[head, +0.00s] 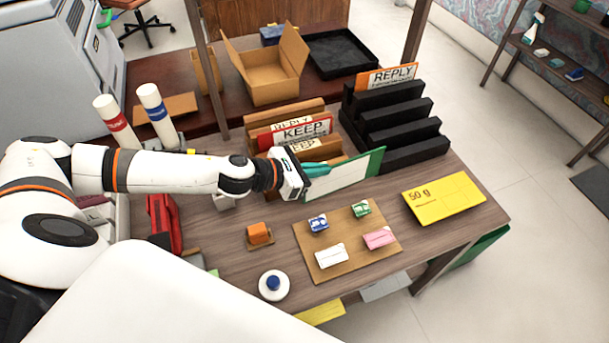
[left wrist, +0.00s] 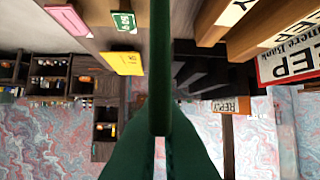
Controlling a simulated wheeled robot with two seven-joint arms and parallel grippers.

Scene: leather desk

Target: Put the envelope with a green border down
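The envelope with a green border (head: 345,176) is white-faced and stands roughly on edge over the middle of the desk, right of the wooden sorter. My left gripper (head: 317,170) is shut on its left side. In the left wrist view the envelope (left wrist: 160,70) shows edge-on as a dark green strip between the gripper's fingers (left wrist: 160,145). I cannot tell whether its lower edge touches the desk. My right gripper is not in view.
A black stepped sorter (head: 400,125) holds a REPLY card (head: 385,78). A yellow 50 g envelope (head: 443,198) lies at right. A brown board (head: 318,262) with several small stamps lies in front; desk space between is bare.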

